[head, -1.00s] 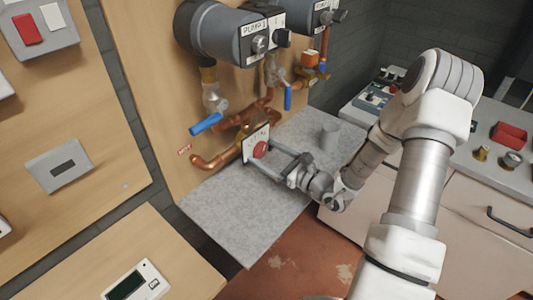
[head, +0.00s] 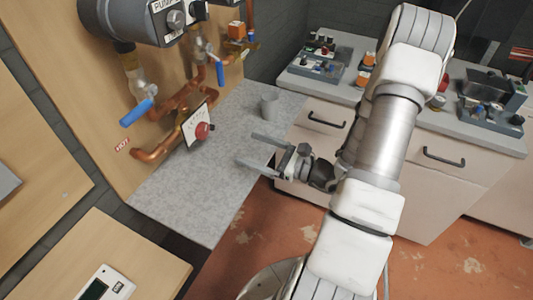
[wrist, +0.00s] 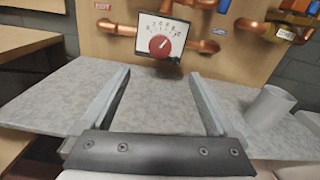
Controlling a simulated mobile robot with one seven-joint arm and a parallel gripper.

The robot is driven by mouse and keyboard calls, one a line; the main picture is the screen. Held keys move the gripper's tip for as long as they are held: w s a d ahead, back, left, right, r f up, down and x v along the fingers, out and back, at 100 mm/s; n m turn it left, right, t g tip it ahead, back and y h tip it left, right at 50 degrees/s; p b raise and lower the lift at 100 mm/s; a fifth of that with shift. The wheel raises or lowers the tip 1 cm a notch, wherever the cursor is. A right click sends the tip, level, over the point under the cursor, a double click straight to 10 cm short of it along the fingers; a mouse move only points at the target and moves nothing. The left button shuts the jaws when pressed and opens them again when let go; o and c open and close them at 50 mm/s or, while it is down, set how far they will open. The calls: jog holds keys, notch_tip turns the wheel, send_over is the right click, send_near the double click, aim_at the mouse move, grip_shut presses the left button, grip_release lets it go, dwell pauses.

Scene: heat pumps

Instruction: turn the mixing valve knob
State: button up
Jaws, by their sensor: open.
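The mixing valve knob (head: 203,130) is red and round, set on a white dial plate (head: 191,120) with numbers, on the copper piping. In the wrist view the knob (wrist: 159,43) sits near the top centre, with its white pointer toward the upper right. My gripper (head: 252,150) is open and empty over the grey bench top, to the right of the knob and apart from it. In the wrist view my gripper's two fingers (wrist: 158,82) point toward the dial with clear bench between them.
The grey bench top (head: 180,205) lies under the dial. A grey cup (head: 270,105) stands on it; the cup also shows at right in the wrist view (wrist: 269,106). Copper pipes (head: 160,147) and a blue-handled valve (head: 137,112) are close to the dial.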

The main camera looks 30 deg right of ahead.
jog(key=v, duration=0.3)
jog(key=shift+s+d, duration=0.2)
jog(key=shift+s, duration=0.15)
jog(key=s+a+r+n+g+p, duration=0.2)
jog(key=s+a+r+n+g, duration=0.5)
jog(key=a+r+n+g, duration=0.5)
jog(key=s+r+n+t+h, duration=0.1)
jog(key=s+r+n+h, duration=0.1)
jog(key=r+n+h, duration=0.3)
jog(key=s+d+r+n+t+h+p, duration=0.1)
jog(key=r+n+h, duration=0.4)
jog(key=n, duration=0.5)
jog(key=shift+s+d+r+n+t+h, duration=0.3)
jog(key=shift+s+t, duration=0.2)
jog(key=shift+s, duration=0.85)
dwell(3.3)
